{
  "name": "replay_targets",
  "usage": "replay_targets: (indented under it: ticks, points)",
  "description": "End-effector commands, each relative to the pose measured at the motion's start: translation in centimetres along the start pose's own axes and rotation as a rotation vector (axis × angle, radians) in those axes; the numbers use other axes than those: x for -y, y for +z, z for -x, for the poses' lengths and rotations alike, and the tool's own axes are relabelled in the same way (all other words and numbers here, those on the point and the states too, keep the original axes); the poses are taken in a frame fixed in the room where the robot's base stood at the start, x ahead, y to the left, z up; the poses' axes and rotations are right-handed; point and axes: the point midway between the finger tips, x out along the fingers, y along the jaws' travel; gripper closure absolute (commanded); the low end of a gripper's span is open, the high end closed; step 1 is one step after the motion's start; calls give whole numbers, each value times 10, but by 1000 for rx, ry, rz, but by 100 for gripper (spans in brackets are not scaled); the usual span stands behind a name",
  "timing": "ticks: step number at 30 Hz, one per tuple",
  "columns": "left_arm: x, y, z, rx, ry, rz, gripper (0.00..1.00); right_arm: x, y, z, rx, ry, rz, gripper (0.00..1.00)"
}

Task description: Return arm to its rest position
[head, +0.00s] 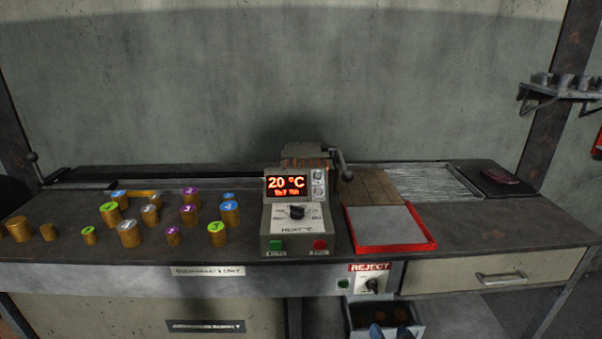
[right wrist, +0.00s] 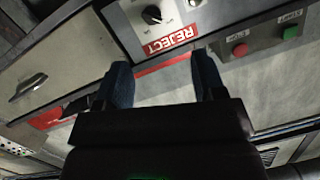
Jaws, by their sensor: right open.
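My right gripper (head: 390,332) shows only by its blue fingertips at the bottom edge of the head view, in front of the open reject drawer. In the right wrist view the same gripper (right wrist: 163,78) has its two blue fingers spread apart with nothing between them. It points toward the bench front, near the red REJECT label (right wrist: 171,40). The rest of my right arm is out of the head view. My left gripper and arm are not in view.
The reject drawer (head: 416,315) holds a few brownish pieces. On the bench (head: 480,225) stand several cylinders with coloured, numbered tops at left, a control box (head: 296,228) reading 20 °C, and a red-rimmed tray (head: 388,247). A handled drawer (head: 499,276) is at right.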

Motion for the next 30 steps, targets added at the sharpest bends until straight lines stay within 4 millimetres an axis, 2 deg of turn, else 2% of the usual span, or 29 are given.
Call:
replay_targets:
  ticks: [1, 6, 12, 18, 23, 30]
  points:
    - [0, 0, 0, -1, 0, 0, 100, -6, 5, 17, 31, 15, 51, 37]
    - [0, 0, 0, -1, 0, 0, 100, -26, 23, 77, 141, 66, 203, 37]
    - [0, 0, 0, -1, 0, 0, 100, -46, 48, 155, 262, 123, 297, 37]
    - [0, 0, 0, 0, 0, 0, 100, -60, 79, 211, 354, 155, 299, 37]
    - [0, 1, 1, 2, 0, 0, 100, -65, 92, 230, 391, 168, 294, 37]
    - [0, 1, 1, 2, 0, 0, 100, -65, 93, 230, 393, 168, 293, 37]
